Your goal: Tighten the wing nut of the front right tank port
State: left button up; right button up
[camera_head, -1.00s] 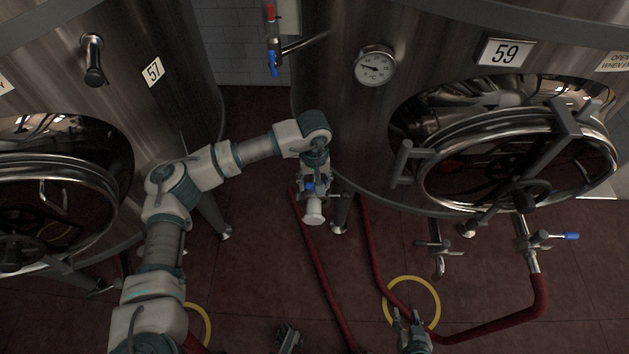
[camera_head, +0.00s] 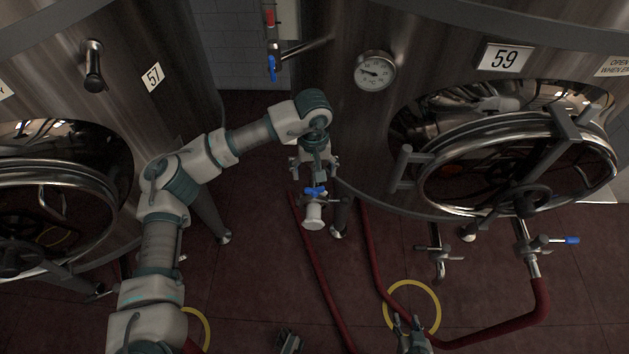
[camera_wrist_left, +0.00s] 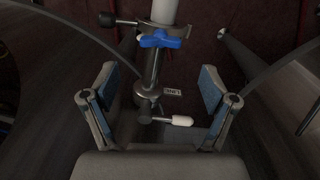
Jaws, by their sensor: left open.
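My left gripper (camera_head: 314,172) is at the port hardware low in front of the tank marked 59. In the left wrist view it is open, its blue-padded fingers (camera_wrist_left: 156,92) spread wide on both sides of the fitting with nothing between them gripped. The port fitting (camera_head: 313,210) has a blue valve handle (camera_head: 315,192) and a pale round end. The blue handle also shows in the left wrist view (camera_wrist_left: 160,39). Below it there are a metal clamp (camera_wrist_left: 149,92) and a white-tipped lever (camera_wrist_left: 182,121). I cannot clearly make out the wing nut.
The tank marked 59 (camera_head: 345,130) has a dial gauge (camera_head: 375,71) and a round manway (camera_head: 520,160). Another valve with a blue handle (camera_head: 570,240) joins a red hose (camera_head: 542,300). The tank marked 57 (camera_head: 180,110) stands left. Red hoses (camera_head: 318,265) cross the floor.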

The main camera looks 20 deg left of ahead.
aim_at(314, 187)
pick_arm(q)
notch_tip(314, 187, up, 5)
jog(key=shift+r, duration=0.1)
dwell(0.5)
